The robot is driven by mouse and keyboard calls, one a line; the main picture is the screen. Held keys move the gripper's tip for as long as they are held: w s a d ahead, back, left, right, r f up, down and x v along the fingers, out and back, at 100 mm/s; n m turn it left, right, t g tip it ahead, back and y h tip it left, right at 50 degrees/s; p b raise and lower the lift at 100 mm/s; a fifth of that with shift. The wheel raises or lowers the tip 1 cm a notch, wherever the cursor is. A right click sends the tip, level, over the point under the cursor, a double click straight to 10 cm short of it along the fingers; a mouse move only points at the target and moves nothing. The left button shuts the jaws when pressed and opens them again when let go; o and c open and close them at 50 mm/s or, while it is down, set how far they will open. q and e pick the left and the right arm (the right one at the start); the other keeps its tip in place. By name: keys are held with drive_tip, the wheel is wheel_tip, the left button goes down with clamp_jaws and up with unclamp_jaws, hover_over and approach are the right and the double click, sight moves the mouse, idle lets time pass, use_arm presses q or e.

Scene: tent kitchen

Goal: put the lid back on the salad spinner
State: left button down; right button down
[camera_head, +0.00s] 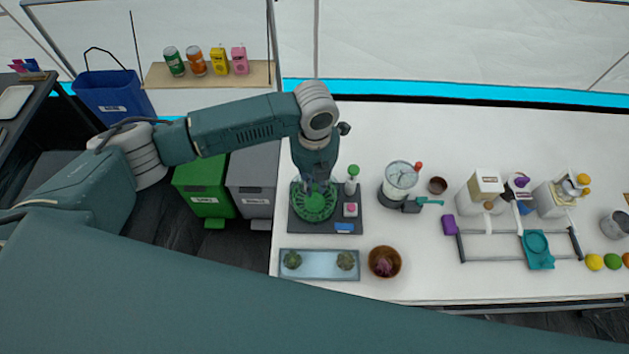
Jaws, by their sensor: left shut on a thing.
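The green salad spinner (316,214) stands on a dark mat (348,190) at the left end of the white counter. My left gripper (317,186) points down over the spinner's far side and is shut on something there. A round green disc, seemingly the lid (313,203), shows directly below the fingers. From above I cannot tell whether the lid rests on the bowl or is held above it. The gripper and wrist hide part of the spinner. My right gripper is not in view.
A bottle (352,180), a pink-topped item (350,209) and a blue sponge (345,227) share the mat. A light blue tray (320,272) and a brown bowl (384,262) are nearer. A blender (400,180) stands to the right. The counter's far strip is clear.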

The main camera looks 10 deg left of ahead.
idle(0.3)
use_arm(q)
drive_tip(key=shift+p, duration=0.3)
drive_tip(key=shift+f, duration=0.15)
idle(1.0)
drive_tip(key=shift+p, duration=0.4)
idle(0.6)
drive_tip(key=c, duration=1.1)
unclamp_jaws()
